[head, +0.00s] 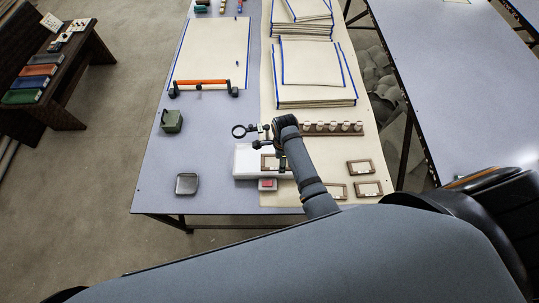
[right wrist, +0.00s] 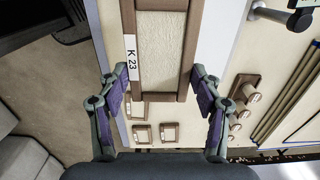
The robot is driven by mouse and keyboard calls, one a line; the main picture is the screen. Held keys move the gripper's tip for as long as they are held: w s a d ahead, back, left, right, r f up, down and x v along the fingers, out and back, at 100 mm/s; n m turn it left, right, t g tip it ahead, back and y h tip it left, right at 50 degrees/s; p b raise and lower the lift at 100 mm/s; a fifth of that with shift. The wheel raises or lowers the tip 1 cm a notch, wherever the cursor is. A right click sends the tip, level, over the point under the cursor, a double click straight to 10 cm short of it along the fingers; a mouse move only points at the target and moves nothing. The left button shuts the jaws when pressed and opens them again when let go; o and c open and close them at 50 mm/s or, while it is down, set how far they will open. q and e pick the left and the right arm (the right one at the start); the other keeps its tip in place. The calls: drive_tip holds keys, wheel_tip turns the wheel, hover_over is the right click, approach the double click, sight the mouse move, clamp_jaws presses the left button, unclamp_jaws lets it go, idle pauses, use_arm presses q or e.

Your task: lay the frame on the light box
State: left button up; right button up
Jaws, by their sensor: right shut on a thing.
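My right gripper (head: 271,150) is over the right part of the white light box (head: 245,161). In the right wrist view its two fingers (right wrist: 154,80) are closed against the sides of a brown wooden frame (right wrist: 160,97) with a cream panel and a "K 23" label. The same frame (head: 268,163) shows small and partly covered under the gripper in the head view. A white surface, likely the light box (right wrist: 212,40), lies beside the frame in the wrist view. I cannot tell whether the frame touches it. My left gripper is not in view.
Several similar frames (head: 360,167) lie on the cream mat to the right. A row of knobs on a wooden strip (head: 331,128) and a magnifier (head: 239,131) stand behind the box. A green block (head: 171,121) and grey dish (head: 187,184) are left. Stacked sheets (head: 312,75) lie farther back.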

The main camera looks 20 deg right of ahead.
drive_tip(key=w+f+b, duration=0.1)
drive_tip(key=w+f, duration=0.1)
drive_tip(key=w+f+b, duration=0.2)
drive_tip(key=w+a+f+b, duration=0.1)
drive_tip(key=w+f+b, duration=0.1)
drive_tip(key=w+f, duration=0.1)
drive_tip(key=shift+w+a, duration=0.1)
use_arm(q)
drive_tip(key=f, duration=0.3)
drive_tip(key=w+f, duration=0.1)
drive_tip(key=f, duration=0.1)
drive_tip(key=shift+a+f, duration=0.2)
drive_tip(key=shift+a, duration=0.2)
use_arm(e)
drive_tip(key=shift+w+a, duration=0.1)
drive_tip(key=shift+w, duration=0.15)
wheel_tip(320, 180, down, 4)
drive_tip(key=b, duration=0.5)
drive_tip(key=shift+w, duration=0.15)
drive_tip(key=shift+r, duration=0.3)
drive_tip(key=shift+f, duration=0.2)
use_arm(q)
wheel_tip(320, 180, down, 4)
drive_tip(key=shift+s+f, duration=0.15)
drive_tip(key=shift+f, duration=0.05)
use_arm(e)
drive_tip(key=o, duration=1.1)
drive_tip(key=shift+o, duration=0.2)
drive_tip(key=shift+r, duration=0.1)
